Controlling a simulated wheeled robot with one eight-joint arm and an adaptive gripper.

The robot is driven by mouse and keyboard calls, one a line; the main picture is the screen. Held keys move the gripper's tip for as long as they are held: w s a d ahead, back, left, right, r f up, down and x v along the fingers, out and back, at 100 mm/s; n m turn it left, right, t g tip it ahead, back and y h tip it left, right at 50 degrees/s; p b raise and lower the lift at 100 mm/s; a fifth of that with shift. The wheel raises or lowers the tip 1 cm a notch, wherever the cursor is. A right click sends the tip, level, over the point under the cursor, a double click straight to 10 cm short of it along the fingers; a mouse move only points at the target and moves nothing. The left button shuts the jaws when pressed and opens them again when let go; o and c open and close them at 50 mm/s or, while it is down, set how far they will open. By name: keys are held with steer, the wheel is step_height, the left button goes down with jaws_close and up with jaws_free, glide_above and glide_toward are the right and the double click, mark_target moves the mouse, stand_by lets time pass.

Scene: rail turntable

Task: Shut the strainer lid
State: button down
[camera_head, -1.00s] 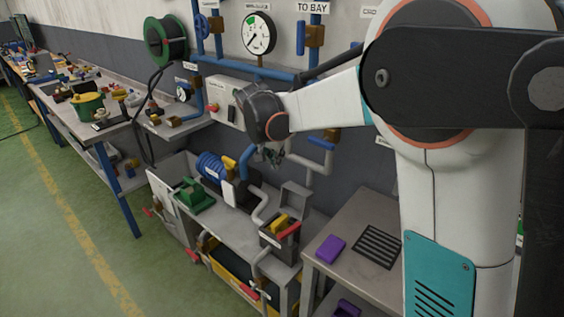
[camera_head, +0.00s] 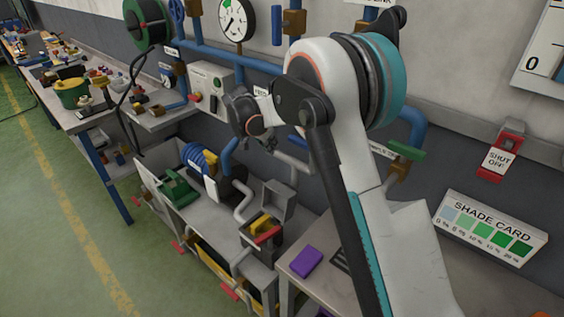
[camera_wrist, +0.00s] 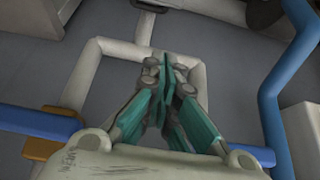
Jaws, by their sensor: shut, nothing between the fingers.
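The strainer (camera_head: 262,250) looks like a dark grey box on the low metal bench in the head view. Its lid (camera_head: 278,198) seems to be the grey panel standing up at the back of the box, so it is open. A yellow block (camera_head: 261,222) and a red bar (camera_head: 268,236) show at the box's mouth. My gripper (camera_head: 268,146) is above and behind the lid, near the wall pipes, and touches nothing that I can see. In the wrist view its teal fingers (camera_wrist: 168,78) are together and empty. The strainer is not recognisable in the wrist view.
A blue motor (camera_head: 201,165) and a green block (camera_head: 177,188) stand left of the strainer. A white pipe (camera_head: 243,202) runs beside it. A purple block (camera_head: 306,262) lies on the table at right. In the wrist view a blue pipe (camera_wrist: 275,105) passes close right of the fingers.

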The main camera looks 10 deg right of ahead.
steer(key=shift+s+a+f+b+x, duration=0.35)
steer(key=shift+b+x, duration=0.55)
steer(key=shift+x, duration=1.9)
steer(key=shift+s+a+f+b+x, duration=0.3)
steer(key=shift+b+x, duration=0.55)
steer(key=shift+x, duration=2)
steer(key=shift+s+a+f+b+x, duration=0.2)
steer(key=shift+a+b+x, duration=0.5)
steer(key=shift+x, duration=2.1)
steer(key=shift+d+r, duration=0.1)
steer(key=shift+d, duration=0.1)
steer(key=shift+a, duration=0.1)
